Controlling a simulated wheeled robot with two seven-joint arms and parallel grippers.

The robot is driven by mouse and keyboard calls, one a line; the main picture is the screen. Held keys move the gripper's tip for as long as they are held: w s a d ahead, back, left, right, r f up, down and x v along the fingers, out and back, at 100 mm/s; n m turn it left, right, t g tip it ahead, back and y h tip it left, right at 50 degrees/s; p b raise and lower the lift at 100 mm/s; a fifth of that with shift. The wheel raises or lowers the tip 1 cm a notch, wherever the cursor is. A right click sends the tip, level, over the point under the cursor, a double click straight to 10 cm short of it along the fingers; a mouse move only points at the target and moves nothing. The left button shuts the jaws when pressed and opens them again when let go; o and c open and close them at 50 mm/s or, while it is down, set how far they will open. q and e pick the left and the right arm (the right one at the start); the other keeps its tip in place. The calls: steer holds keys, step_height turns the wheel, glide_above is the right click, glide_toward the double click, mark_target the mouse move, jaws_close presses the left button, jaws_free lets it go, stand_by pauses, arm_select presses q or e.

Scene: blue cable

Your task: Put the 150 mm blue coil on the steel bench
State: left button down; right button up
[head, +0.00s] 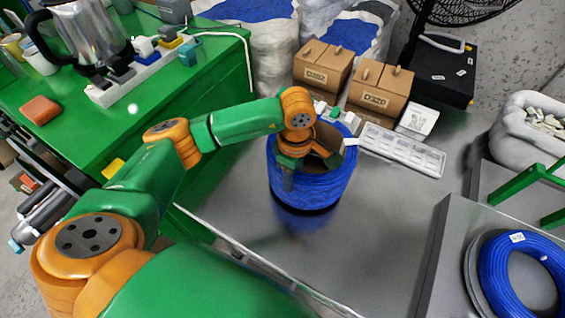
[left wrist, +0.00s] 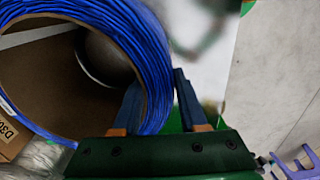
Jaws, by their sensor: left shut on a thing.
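The blue coil (head: 325,188) is a tall ring of blue cable around a brown core, with a white tag at its rim. It is upright over the steel bench (head: 375,230), with a dark patch under its lower edge. I cannot tell whether it touches the bench. My left gripper (head: 290,165) is shut on the coil's near left wall. In the left wrist view, the gripper (left wrist: 157,95) has one finger inside the ring and one outside the blue coil (left wrist: 110,20). My right gripper is not in view.
Two cardboard boxes (head: 378,90), a white compartment tray (head: 402,150) and a small white box (head: 418,120) stand along the bench's back. Another blue coil (head: 495,275) lies at the right. A green table (head: 190,95) with a kettle (head: 85,35) stands left. The front bench is clear.

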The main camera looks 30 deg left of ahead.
arm_select(q)
step_height(320, 180, down, 2)
steer(key=shift+f, duration=0.1)
steer(key=shift+c, duration=2.2)
jaws_free()
steer(key=shift+s, duration=0.15)
step_height(320, 180, up, 12)
steer(key=shift+r+b, duration=0.1)
steer(key=shift+b, duration=0.4)
